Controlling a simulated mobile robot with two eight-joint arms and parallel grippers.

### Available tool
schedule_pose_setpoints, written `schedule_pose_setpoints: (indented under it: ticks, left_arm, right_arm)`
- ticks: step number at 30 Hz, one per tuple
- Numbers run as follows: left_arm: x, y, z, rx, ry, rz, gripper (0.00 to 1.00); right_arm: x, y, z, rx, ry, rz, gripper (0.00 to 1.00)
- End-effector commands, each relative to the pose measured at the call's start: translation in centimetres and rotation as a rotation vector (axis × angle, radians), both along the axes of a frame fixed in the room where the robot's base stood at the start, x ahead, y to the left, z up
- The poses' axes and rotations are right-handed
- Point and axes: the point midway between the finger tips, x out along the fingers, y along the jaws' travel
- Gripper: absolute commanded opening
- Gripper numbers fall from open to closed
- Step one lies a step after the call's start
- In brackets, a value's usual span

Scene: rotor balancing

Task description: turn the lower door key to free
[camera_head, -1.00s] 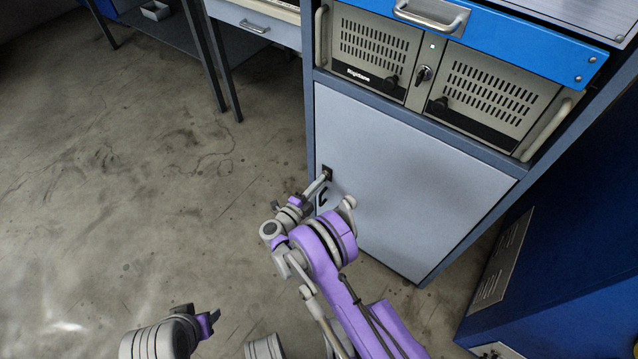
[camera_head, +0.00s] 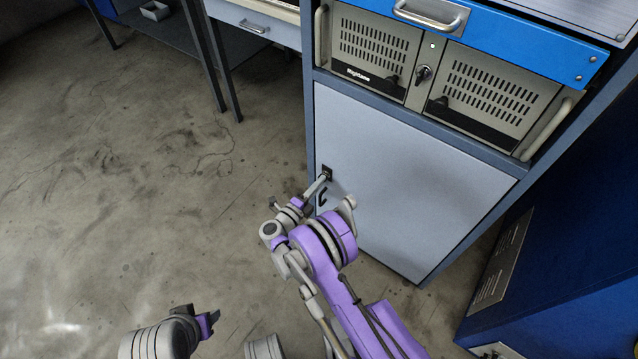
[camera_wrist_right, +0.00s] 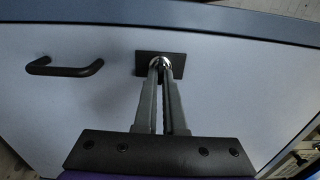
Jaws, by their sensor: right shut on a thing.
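The lower door (camera_head: 405,180) is a pale blue-grey panel, closed in its darker blue frame. Its lock is a dark square plate (camera_head: 328,172) near the door's left edge, with a round silver part (camera_wrist_right: 158,64) at its middle in the right wrist view. My right gripper (camera_head: 324,180) reaches to this plate. In the right wrist view its two fingers (camera_wrist_right: 160,72) are shut at the silver part, on the key, which is mostly hidden between the fingertips. How far the key is turned cannot be told.
A dark door handle (camera_wrist_right: 65,67) is beside the lock plate. Above the door are two vented grey units with a small key switch (camera_head: 423,74) between them, under a blue drawer (camera_head: 500,35). A blue cabinet (camera_head: 570,260) stands at right. The floor at left is clear.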

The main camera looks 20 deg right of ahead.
Motion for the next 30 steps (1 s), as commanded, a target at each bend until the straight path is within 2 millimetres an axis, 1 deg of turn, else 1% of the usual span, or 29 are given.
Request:
schedule_pose_setpoints:
  ticks: [1, 2, 3, 5, 6, 7, 14, 17, 20, 30]
  left_arm:
    - [0.0, 0.0, 0.0, 0.000, 0.000, 0.000, 0.50]
    - [0.0, 0.0, 0.0, 0.000, 0.000, 0.000, 0.50]
    - [0.0, 0.0, 0.0, 0.000, 0.000, 0.000, 0.50]
    - [0.0, 0.0, 0.0, 0.000, 0.000, 0.000, 0.50]
    - [0.0, 0.0, 0.0, 0.000, 0.000, 0.000, 0.50]
    - [0.0, 0.0, 0.0, 0.000, 0.000, 0.000, 0.50]
    - [0.0, 0.0, 0.0, 0.000, 0.000, 0.000, 0.50]
    - [0.0, 0.0, 0.1, 0.000, 0.000, 0.000, 0.50]
    - [-0.1, 0.0, 0.3, 0.000, 0.000, 0.000, 0.50]
    - [-0.3, 0.0, 1.4, 0.000, -0.001, 0.000, 0.50]
  right_arm:
    - [0.1, 0.1, 0.0, 0.001, -0.001, 0.003, 0.00]
    - [0.1, 0.1, 0.0, 0.001, -0.001, 0.003, 0.11]
    - [0.1, 0.1, 0.0, 0.001, -0.001, 0.003, 0.18]
    - [0.0, 0.1, 0.0, 0.000, 0.000, 0.003, 0.29]
    - [0.0, 0.1, 0.0, 0.000, 0.000, 0.002, 0.36]
    - [0.0, 0.1, 0.0, 0.000, 0.000, 0.002, 0.38]
    - [0.0, 0.0, 0.0, 0.000, 0.000, 0.001, 0.38]
    - [-0.2, 0.4, 0.0, 0.000, 0.000, 0.002, 0.38]
    - [-0.9, 1.3, 0.0, 0.000, 0.000, 0.003, 0.38]
    - [-5.0, 6.6, 0.1, 0.001, 0.001, 0.004, 0.38]
